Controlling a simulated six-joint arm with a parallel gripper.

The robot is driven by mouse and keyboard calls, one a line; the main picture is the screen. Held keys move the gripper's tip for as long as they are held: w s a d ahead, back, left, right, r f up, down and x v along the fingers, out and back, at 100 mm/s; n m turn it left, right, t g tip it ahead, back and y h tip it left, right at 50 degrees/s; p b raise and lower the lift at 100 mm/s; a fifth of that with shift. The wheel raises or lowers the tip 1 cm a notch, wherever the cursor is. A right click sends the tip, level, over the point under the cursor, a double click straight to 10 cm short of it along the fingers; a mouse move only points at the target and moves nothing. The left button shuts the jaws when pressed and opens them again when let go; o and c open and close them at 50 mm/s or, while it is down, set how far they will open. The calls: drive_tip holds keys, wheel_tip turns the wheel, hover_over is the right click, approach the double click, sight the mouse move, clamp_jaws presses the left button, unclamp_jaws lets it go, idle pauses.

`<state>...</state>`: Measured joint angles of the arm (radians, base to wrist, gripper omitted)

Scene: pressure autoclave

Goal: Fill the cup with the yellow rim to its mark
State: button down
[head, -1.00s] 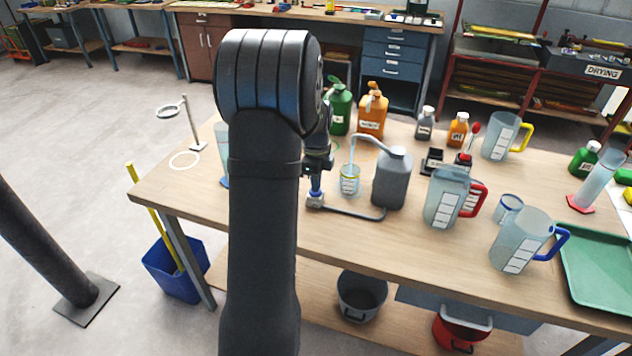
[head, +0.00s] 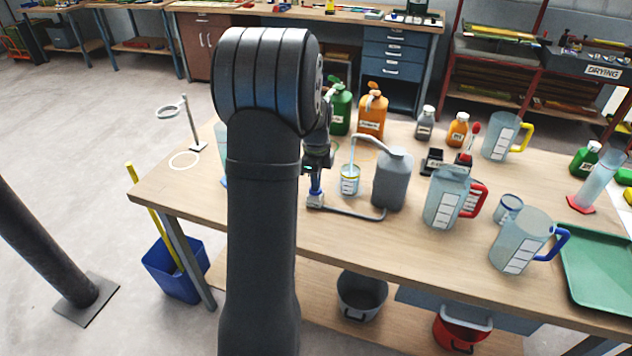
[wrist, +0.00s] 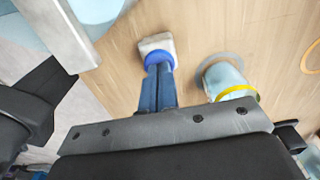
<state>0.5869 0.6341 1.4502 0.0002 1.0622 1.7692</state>
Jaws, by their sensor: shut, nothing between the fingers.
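The cup with the yellow rim (head: 350,180) stands upright on the bench under the thin curved spout (head: 368,138) of a grey canister (head: 391,180). It also shows in the wrist view (wrist: 232,82). Its mark and liquid level are too small to read. A small grey block with a blue round top (head: 315,203) is joined to the canister by a tube along the bench; it also shows in the wrist view (wrist: 154,42). My gripper (head: 315,190) points down, shut and empty, with its blue fingertips (wrist: 157,68) at the block's blue top. I cannot tell whether they press it.
To the right stand a red-handled jug (head: 446,198), a blue-handled jug (head: 518,245), a blue-rimmed cup (head: 508,208) and a green tray (head: 598,270). Green (head: 340,110) and orange (head: 372,118) bottles stand behind. A ring stand (head: 194,125) is at the left. The bench front is clear.

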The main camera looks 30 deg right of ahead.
wheel_tip(320, 180, up, 13)
drive_tip(key=shift+r, duration=0.15)
drive_tip(key=shift+w, duration=0.1)
idle(0.8)
drive_tip(key=shift+r, duration=0.95)
wheel_tip(320, 180, down, 14)
drive_tip(key=shift+f, duration=0.1)
